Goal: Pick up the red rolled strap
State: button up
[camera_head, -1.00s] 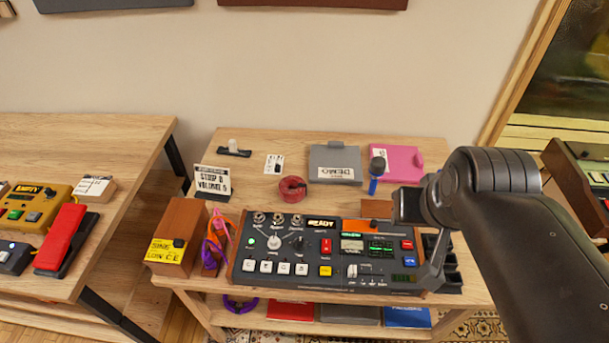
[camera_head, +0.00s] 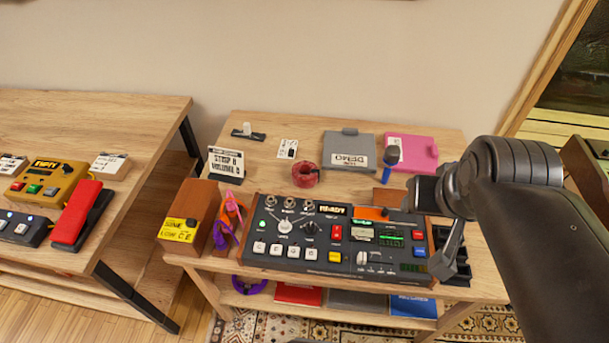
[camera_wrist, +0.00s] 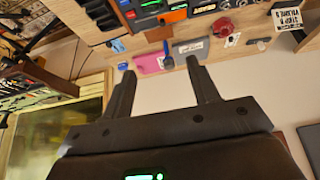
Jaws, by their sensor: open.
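The red rolled strap (camera_head: 306,175) is a small coil lying on the wooden table, behind the dark control panel and left of the grey clipboard-like folder. It also shows in the wrist view (camera_wrist: 224,27), near the top and beyond the fingers. My gripper (camera_wrist: 160,75) is open, with two dark fingers apart and nothing between them. In the head view my arm comes in from the right and my gripper end (camera_head: 428,195) is over the right part of the table, right of the strap and apart from it; its fingers are hard to make out there.
The control panel (camera_head: 340,238) fills the table front. A wooden box (camera_head: 193,217), purple and orange straps (camera_head: 228,218), a sign (camera_head: 226,163), a grey folder (camera_head: 348,150), a pink folder (camera_head: 412,150) and a blue-handled microphone-like item (camera_head: 391,155) surround the strap. A wall stands behind.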

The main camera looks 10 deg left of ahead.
jog(key=o, duration=0.9)
jog(key=shift+o, duration=0.2)
jog(key=m+g, duration=0.4)
jog(key=g, duration=0.2)
send_over(305, 172)
jog(key=s, duration=0.2)
notch_tip(305, 172, down, 24)
jog(key=shift+d+f, duration=0.2)
jog(key=shift+d, duration=0.1)
jog(key=shift+s+a+f, duration=0.1)
jog(key=shift+a+f, duration=0.05)
jog(key=shift+f, duration=5.05)
